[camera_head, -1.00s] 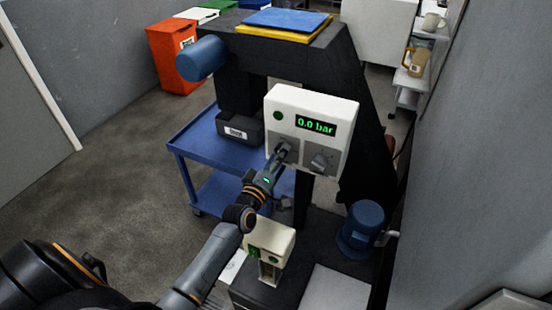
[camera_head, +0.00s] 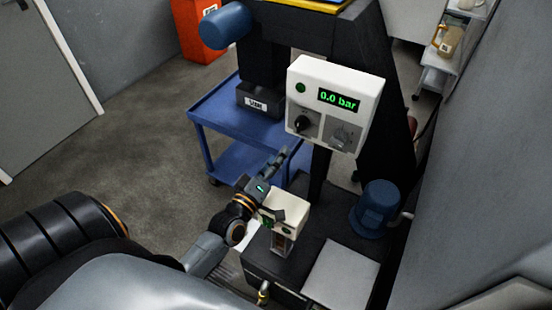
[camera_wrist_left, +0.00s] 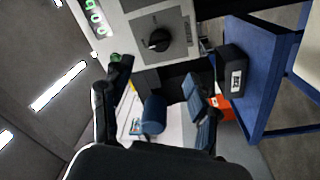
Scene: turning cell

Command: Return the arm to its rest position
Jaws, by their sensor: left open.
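My left arm comes in from the left in the head view. Its gripper (camera_head: 273,163) is in front of and below the white control panel (camera_head: 309,81), apart from it. In the left wrist view the gripper (camera_wrist_left: 160,100) has its two fingers spread wide with nothing held between them. The panel's display reads 0.0 bar. Its black left knob (camera_head: 304,123) is uncovered, and this knob also shows in the left wrist view (camera_wrist_left: 159,40). My right gripper is not in view.
A blue cart (camera_head: 212,108) with a black labelled bin (camera_head: 259,101) stands behind the gripper. A small white box (camera_head: 290,214) on a post is just below it. A blue motor (camera_head: 376,207) stands right of it. Open floor lies to the left.

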